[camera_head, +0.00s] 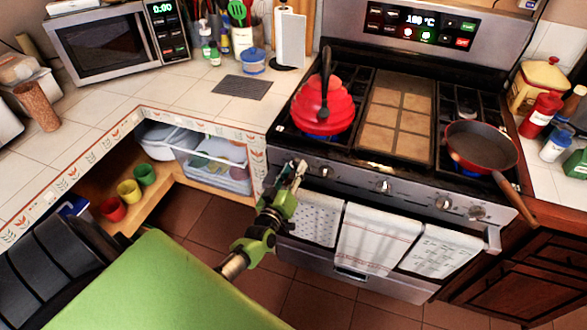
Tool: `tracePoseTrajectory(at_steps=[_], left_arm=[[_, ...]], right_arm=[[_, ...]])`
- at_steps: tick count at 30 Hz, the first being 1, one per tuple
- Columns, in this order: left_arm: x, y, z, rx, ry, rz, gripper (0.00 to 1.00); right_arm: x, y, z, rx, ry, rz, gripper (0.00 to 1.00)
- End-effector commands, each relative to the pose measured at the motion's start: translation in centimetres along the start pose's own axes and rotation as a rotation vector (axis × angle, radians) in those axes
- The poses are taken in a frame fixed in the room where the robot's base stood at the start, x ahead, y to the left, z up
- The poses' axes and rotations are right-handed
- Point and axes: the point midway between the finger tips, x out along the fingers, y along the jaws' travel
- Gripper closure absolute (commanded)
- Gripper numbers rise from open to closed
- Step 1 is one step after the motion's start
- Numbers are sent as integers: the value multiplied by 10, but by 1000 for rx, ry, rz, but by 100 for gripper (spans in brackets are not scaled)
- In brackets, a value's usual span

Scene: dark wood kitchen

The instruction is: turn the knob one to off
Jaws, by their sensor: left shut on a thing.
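The stove front (410,200) has a row of knobs. Visible ones include a knob just right of my gripper (325,170), a middle knob (383,187) and two at the right, one of them the far-right knob (477,212). My left gripper (296,170) is at the left end of this row, shut on the leftmost knob, which its fingers mostly hide. The knob's exact angle cannot be told. A blue flame shows under the red kettle (322,104) at the left burner. My right gripper is not in view.
A frying pan (482,145) sits over another blue flame, its handle reaching past the stove front. Towels (375,238) hang on the oven handle below the knobs. Left are a counter (190,95) and an open shelf with cups and plastic boxes (230,165).

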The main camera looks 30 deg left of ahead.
Motion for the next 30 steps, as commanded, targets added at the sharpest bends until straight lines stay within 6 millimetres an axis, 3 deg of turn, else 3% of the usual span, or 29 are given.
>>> tracePoseTrajectory(at_steps=[15,30], left_arm=[[-1,0,2,423,-5,-1,89],[-1,-1,2,568,-5,-1,89]], right_arm=[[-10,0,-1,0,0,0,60],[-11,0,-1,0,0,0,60]])
